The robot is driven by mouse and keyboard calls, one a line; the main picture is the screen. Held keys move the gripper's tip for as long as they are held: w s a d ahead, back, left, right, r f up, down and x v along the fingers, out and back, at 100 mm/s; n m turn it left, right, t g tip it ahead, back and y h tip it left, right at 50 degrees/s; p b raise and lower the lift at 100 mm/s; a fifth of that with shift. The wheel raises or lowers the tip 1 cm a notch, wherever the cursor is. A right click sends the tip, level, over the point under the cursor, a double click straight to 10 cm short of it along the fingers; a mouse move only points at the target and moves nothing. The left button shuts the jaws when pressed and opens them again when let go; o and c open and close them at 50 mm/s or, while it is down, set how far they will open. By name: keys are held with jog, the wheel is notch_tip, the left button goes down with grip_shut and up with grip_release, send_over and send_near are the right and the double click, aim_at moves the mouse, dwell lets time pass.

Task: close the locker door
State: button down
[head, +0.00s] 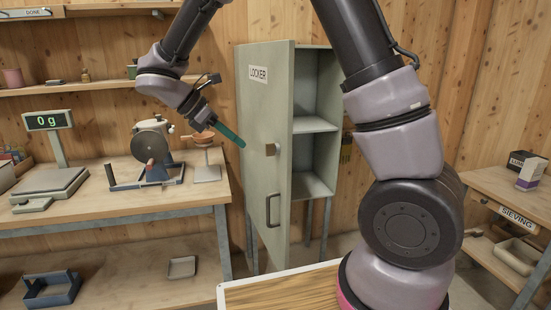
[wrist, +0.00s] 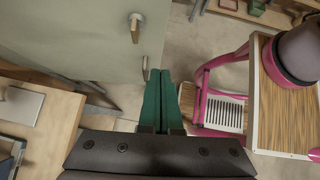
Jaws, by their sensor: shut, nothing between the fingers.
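The locker (head: 315,125) is a grey-green cabinet on legs against the wooden wall, with shelves showing inside. Its door (head: 262,185) stands open, swung out toward me, with a LOCKER label, a brown knob and a handle (head: 273,209). In the wrist view the door (wrist: 70,40) fills the upper left, with the knob (wrist: 136,28) at the top. My gripper (head: 241,143) has green fingers, held together and empty. In the head view it is just left of the door or overlapping its left edge; contact cannot be told. The fingers show in the wrist view too (wrist: 160,78).
A left bench (head: 110,212) carries a scale (head: 50,182) and a hand-cranked device (head: 150,150). A right table (head: 505,190) has a SIEVING label and small boxes. My arm hides part of the locker's right side. Floor shows below the door.

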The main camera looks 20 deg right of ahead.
aim_at(285, 165)
jog(key=shift+d+r+x, duration=0.35)
jog(key=shift+x, duration=1.7)
jog(key=shift+d+r+x, duration=0.3)
jog(key=shift+r+x, duration=0.05)
jog(key=shift+x, duration=1.75)
jog(key=shift+d+r+x, duration=0.35)
jog(key=shift+x, duration=1.7)
jog(key=shift+w, duration=0.15)
